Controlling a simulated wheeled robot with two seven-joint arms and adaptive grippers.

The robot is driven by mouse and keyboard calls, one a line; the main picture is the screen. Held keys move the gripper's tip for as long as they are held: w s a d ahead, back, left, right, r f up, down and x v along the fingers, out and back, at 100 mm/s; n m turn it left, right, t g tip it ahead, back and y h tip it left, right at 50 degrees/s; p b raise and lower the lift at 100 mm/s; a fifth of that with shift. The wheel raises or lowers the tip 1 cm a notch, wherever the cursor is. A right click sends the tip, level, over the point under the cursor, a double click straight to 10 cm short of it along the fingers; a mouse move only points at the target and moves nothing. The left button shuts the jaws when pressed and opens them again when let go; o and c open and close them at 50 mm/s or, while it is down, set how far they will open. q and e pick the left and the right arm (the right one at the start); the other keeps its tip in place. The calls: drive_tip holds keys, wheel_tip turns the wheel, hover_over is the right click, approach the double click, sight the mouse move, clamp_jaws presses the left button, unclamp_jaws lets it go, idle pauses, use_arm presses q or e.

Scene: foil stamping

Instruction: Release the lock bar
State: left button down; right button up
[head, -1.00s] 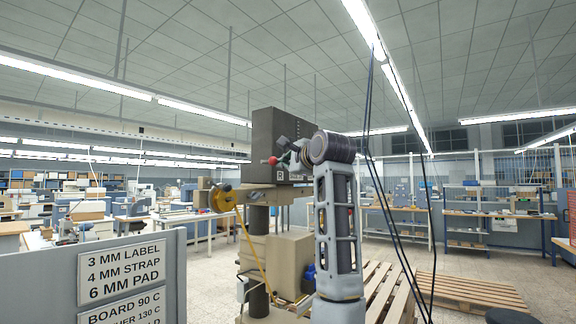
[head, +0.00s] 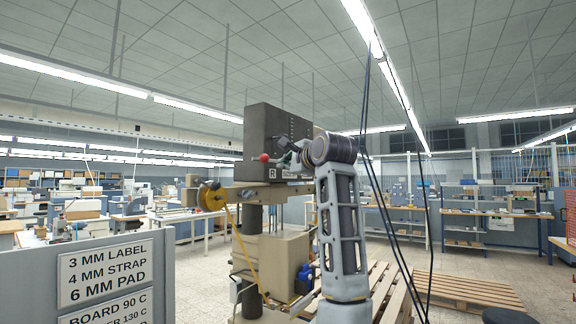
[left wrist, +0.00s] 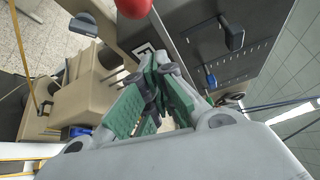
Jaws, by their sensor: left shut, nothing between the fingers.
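The stamping press has a dark box-shaped head (head: 268,135) in the head view. A red ball knob (head: 265,157) stands out at its front, and shows at the top edge of the left wrist view (left wrist: 133,8). In that view a dark lever (left wrist: 232,36) and a small blue lever (left wrist: 210,79) sit on the slotted dark face. I cannot tell which part is the lock bar. My left gripper (head: 290,147) is in front of the press head, close to the red knob. Its green-padded fingers (left wrist: 163,75) are closed and empty. My right gripper is not in view.
A yellow wheel (head: 212,196) with a yellow strap is at the press's left. A grey sign panel (head: 160,265) stands at the lower left. Wooden pallets (head: 465,292) lie on the floor to the right. Dark cables (head: 372,180) hang right of my arm.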

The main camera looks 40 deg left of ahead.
use_arm(q)
drive_tip(key=b+v, duration=0.1)
drive_tip(key=v, duration=0.9)
drive_tip(key=shift+w+b, duration=0.2)
drive_tip(key=shift+b, duration=0.1)
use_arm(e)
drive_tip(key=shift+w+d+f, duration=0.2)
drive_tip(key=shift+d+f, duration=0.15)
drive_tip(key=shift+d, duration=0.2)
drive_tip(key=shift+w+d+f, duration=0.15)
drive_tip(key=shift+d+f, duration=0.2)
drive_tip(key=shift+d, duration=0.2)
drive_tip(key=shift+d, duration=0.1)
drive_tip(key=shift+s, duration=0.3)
